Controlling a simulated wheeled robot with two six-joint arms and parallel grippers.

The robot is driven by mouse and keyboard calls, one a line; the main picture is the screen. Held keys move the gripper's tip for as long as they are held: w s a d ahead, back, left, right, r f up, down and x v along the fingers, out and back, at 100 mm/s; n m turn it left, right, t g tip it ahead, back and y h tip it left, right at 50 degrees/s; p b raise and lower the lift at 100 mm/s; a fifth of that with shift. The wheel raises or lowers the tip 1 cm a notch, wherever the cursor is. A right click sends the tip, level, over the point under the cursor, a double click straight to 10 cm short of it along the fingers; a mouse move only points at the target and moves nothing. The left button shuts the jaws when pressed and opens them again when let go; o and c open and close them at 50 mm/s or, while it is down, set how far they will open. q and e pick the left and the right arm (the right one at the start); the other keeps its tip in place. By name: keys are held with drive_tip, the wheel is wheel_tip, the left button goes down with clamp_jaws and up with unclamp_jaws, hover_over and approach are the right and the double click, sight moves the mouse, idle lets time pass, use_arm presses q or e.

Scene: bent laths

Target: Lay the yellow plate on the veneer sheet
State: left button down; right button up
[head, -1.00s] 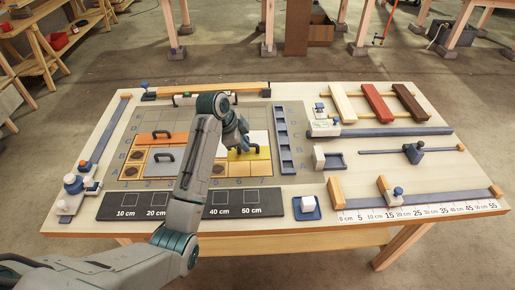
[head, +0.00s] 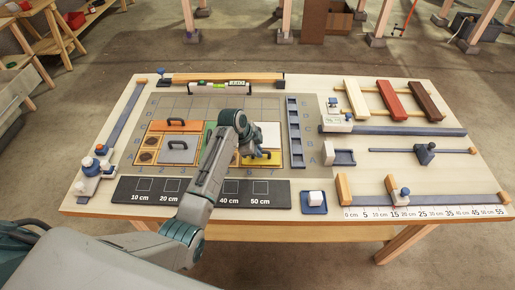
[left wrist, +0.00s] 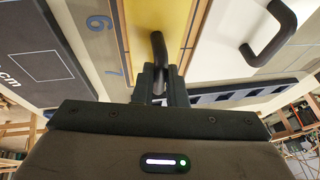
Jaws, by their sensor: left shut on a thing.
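My left gripper (head: 252,154) is shut on the dark handle of the yellow plate (head: 271,161), at the near right part of the grid board (head: 230,107). In the left wrist view the gripper (left wrist: 158,78) holds the handle, and the yellow plate (left wrist: 178,18) spreads under it. A thin tan-brown strip, perhaps the edge of the veneer sheet (left wrist: 187,48), shows along the plate's side. The plate hides most of what is below it. I cannot tell whether it touches or hovers just above. My right gripper is out of view.
A white plate (head: 269,133) with a dark handle lies beside the yellow plate. An orange plate (head: 160,126) and a grey plate (head: 177,152) lie on the left of the board. A blue slotted rail (head: 295,130) stands at the right. The far grid rows look clear.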

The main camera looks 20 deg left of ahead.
use_arm(q)
drive_tip(key=c, duration=1.9)
unclamp_jaws()
drive_tip(key=shift+f, duration=0.2)
drive_tip(key=o, duration=0.4)
drive_tip(key=shift+r, duration=0.15)
drive_tip(key=b+v, duration=0.2)
drive_tip(key=v, duration=1)
drive_tip(key=shift+b, duration=0.4)
drive_tip(key=shift+s, duration=0.1)
